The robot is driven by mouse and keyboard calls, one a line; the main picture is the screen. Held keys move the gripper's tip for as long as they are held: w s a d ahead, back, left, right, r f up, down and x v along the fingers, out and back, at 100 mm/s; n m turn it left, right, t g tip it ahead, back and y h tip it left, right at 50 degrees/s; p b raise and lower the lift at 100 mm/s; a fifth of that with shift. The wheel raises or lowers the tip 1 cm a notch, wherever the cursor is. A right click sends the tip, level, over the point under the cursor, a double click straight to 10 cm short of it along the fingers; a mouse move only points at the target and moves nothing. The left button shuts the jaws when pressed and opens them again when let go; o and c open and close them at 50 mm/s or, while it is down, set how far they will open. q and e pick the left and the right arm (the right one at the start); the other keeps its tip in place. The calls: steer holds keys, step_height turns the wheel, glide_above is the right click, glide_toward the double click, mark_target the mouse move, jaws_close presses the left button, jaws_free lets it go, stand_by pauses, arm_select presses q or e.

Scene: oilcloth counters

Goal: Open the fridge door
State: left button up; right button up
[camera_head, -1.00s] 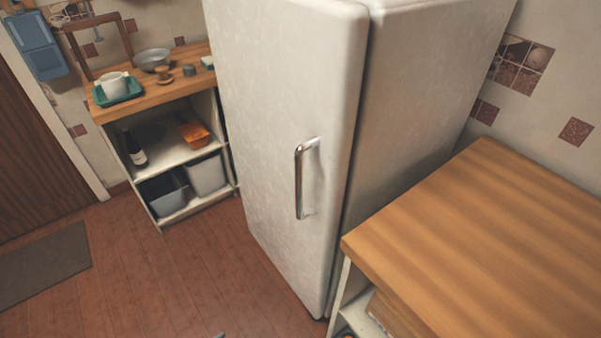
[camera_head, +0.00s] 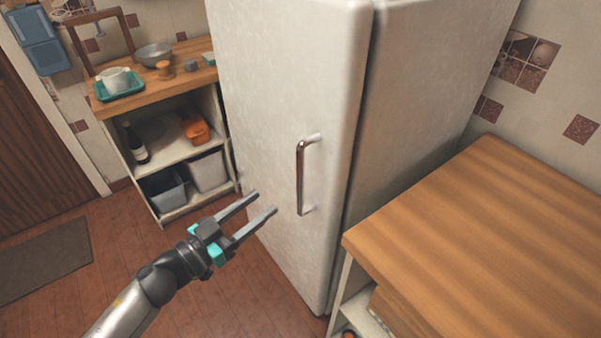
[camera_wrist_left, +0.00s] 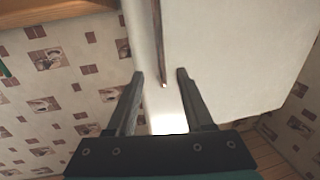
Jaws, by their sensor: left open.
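The white fridge (camera_head: 270,110) stands in the middle of the head view with its door shut. Its chrome vertical bar handle (camera_head: 301,178) is near the door's right edge. My left gripper (camera_head: 266,202) is open and empty, left of the handle's lower part and apart from it, fingers pointing toward it. In the left wrist view the open fingers (camera_wrist_left: 160,75) show with the handle (camera_wrist_left: 160,45) ahead between their directions, and the pale fridge door (camera_wrist_left: 235,50) fills the right. My right gripper is in neither view.
A wooden counter (camera_head: 480,250) stands close on the fridge's right. A shelf unit (camera_head: 162,218) with bins, a bottle and crockery is at the left. Red floor (camera_head: 60,295) is open at lower left, with a dark mat (camera_head: 45,262).

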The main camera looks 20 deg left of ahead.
mark_target(298, 176)
arm_select(q)
steer(key=x, duration=1.2)
steer(key=shift+w+d, duration=0.1)
steer(key=shift+w, duration=0.2)
steer(key=shift+c, duration=0.2)
jaws_close()
stand_by(0.8)
